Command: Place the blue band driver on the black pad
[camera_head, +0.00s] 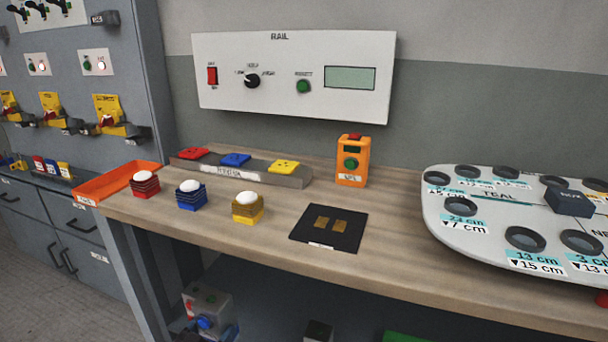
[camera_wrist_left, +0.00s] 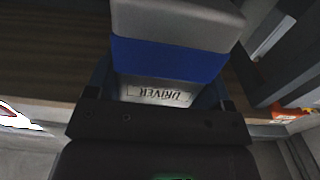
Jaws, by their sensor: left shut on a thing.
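The black pad (camera_head: 357,220) lies flat on the wooden bench in the head view, with two gold plates on it and nothing standing on it. In the left wrist view, the driver (camera_wrist_left: 172,60) has a grey body, a blue band and a "DRIVER" label. My left gripper (camera_wrist_left: 165,98) is shut on it, its fingers at either side. I do not make out my right gripper.
A white board with round holes (camera_head: 470,235) is at right. An orange tray (camera_head: 115,180) is at left.

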